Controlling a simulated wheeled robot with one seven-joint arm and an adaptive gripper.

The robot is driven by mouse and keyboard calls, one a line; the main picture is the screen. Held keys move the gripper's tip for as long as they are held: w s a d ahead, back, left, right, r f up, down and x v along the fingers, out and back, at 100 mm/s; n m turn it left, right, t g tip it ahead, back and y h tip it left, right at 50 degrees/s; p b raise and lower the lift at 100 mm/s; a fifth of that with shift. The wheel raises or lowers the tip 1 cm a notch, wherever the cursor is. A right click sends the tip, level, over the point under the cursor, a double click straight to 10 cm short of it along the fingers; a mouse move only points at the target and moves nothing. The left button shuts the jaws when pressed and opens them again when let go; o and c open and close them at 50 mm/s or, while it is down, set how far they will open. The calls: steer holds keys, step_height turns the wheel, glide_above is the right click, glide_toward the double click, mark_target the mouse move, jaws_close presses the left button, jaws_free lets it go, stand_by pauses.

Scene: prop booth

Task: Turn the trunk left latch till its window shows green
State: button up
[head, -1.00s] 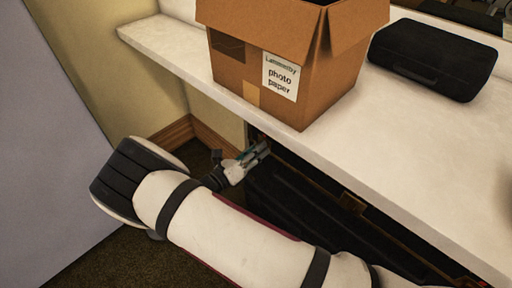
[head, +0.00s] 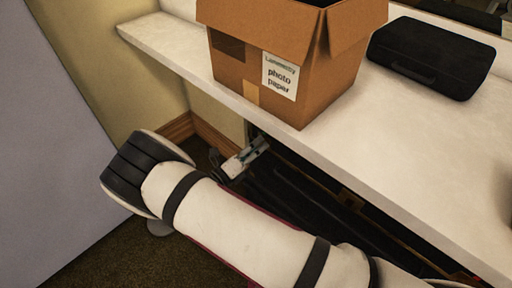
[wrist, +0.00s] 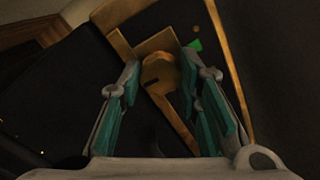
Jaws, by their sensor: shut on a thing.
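The black trunk (head: 296,192) with brass-coloured edging stands under the counter, partly hidden by my arm; it also shows in the wrist view (wrist: 75,95). Its left latch, a round brass-coloured knob (wrist: 159,74) with a dark slot, lies between my fingertips in the wrist view. A small bright green patch (wrist: 195,45) shows beside the knob, partly bordered by the right finger. My gripper (wrist: 160,67) is shut on the latch, with teal pads on both sides. In the head view my gripper (head: 257,148) is under the counter edge, and the latch cannot be made out.
The pale counter (head: 420,135) overhangs the trunk. A cardboard box (head: 230,75) labelled photo paper and a black case (head: 432,58) stand on it. A grey panel (head: 50,150) rises at the left. Carpet (head: 130,255) lies below.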

steer(key=o, duration=1.1)
steer(key=shift+o, duration=0.2)
steer(key=v, duration=1.2)
steer(key=shift+s+f, duration=0.1)
